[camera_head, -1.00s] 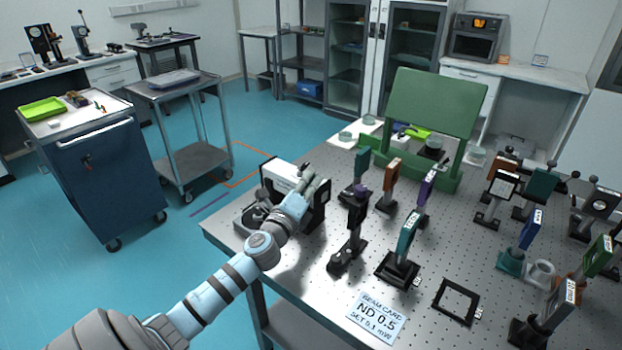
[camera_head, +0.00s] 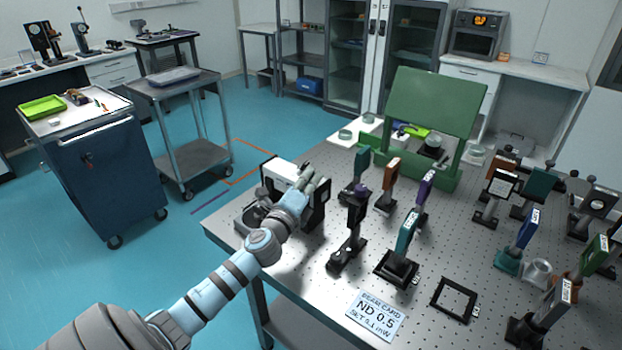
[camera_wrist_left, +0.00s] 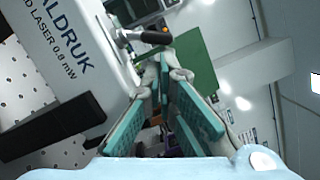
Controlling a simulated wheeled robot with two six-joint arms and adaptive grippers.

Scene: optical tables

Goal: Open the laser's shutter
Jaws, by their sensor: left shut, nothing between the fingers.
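The laser (camera_head: 283,174), a white box with black end parts, stands at the table's near left corner. Its printed white side fills the upper left of the left wrist view (camera_wrist_left: 75,70). A metal lever with a black and orange tip (camera_wrist_left: 154,37) sticks out from its edge; I take it for the shutter lever. My left gripper (camera_head: 308,178) is over the laser's right part and hides some of it. In the wrist view its teal-padded fingers (camera_wrist_left: 166,66) are shut and empty, their tips just below the lever tip; whether they touch it I cannot tell. My right gripper is out of view.
The perforated optical table (camera_head: 330,305) carries several mounted optics close right of the laser, such as a dark post mount (camera_head: 350,225) and a teal filter (camera_head: 407,235). A beam card (camera_head: 376,315) lies in front. A green panel (camera_head: 433,105) stands behind.

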